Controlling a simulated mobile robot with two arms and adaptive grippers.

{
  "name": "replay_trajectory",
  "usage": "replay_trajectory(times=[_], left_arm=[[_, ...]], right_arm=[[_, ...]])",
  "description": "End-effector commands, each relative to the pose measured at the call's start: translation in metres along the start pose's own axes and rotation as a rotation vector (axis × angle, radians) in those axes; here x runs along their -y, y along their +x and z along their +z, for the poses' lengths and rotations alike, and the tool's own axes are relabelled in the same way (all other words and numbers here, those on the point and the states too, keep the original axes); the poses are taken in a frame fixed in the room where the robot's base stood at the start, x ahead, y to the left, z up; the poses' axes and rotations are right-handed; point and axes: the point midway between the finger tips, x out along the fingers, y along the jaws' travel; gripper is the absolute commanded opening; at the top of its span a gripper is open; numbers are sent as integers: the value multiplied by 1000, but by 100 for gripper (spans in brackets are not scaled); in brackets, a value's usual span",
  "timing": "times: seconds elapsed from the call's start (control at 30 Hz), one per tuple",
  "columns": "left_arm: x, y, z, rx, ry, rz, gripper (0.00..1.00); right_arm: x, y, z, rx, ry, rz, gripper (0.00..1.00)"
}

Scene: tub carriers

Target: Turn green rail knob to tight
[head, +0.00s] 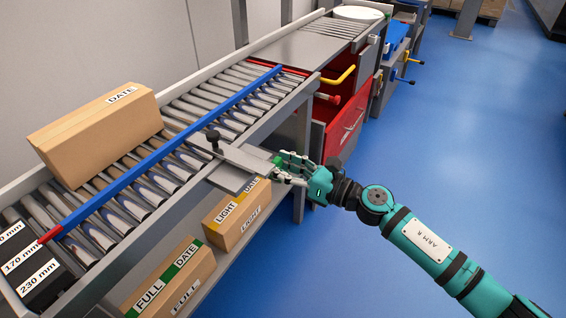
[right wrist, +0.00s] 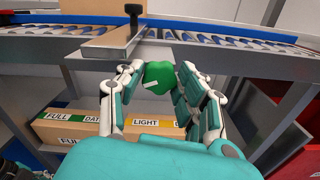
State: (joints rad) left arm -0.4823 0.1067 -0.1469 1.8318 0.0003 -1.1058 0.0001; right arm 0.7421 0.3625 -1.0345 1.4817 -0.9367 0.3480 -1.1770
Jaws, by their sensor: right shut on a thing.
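The green rail knob (right wrist: 158,76) is between the fingers of my right gripper (right wrist: 160,88) in the right wrist view, with a short white mark on its face. In the head view the right gripper (head: 287,168) reaches in from the right to the conveyor's near side and is shut on the knob; the fingers hide most of it. The knob is at the outer end of a grey bracket (head: 240,165). The blue rail (head: 155,158) runs along the rollers.
A cardboard box (head: 97,135) lies on the rollers behind the rail. Size labels (head: 30,265) of 170 and 230 mm are at lower left. FULL (head: 170,280) and LIGHT (head: 237,213) boxes sit on the shelf below. Red drawers (head: 345,125) stand beyond; the blue floor at right is clear.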

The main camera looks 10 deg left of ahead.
Motion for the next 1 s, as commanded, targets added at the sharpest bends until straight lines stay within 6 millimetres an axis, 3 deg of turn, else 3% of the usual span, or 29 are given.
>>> replay_trajectory(times=[0.17, 0.43, 0.47, 0.6, 0.87, 1.0], left_arm=[[-1, 12, 7, 8, 2, 2, 52], [-1, 13, 7, 7, 2, 2, 52], [-1, 13, 7, 7, 2, 2, 52], [-1, 13, 7, 8, 2, 2, 52], [-2, 12, 7, 8, 2, 2, 52], [-2, 12, 7, 8, 2, 2, 52]], right_arm=[[0, 0, 1, 0, 62, 1, 4], [0, 0, 0, 1, 63, 1, 4], [0, 0, 0, 1, 63, 0, 40], [0, 0, 0, 1, 62, 0, 59], [0, 0, 0, 0, 62, 0, 60], [2, -10, 0, 0, 62, -2, 60]])
